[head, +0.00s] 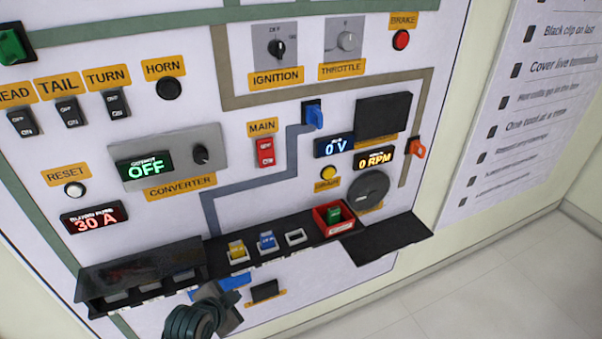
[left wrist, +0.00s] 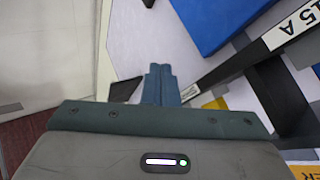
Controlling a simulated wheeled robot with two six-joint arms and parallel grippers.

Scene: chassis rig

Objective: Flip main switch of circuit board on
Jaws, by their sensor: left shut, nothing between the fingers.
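The main switch (head: 265,152) is a red rocker under an orange MAIN label (head: 262,127), in the middle of the board in the head view. Its small white lettering is too small to tell which side is pressed. My left gripper (head: 213,292) is low at the board's bottom edge, below and left of the switch and well apart from it. In the left wrist view its two blue-grey fingers (left wrist: 160,85) are shut together with nothing between them. The main switch does not show in the left wrist view. My right gripper is in neither view.
A black fuse tray (head: 270,250) and a dark-lidded box (head: 140,275) jut out between my gripper and the switch. The converter panel (head: 170,160) is left of the switch, reading OFF. A blue clip (head: 313,114) is to its upper right. The voltage display (head: 335,146) reads 0 V.

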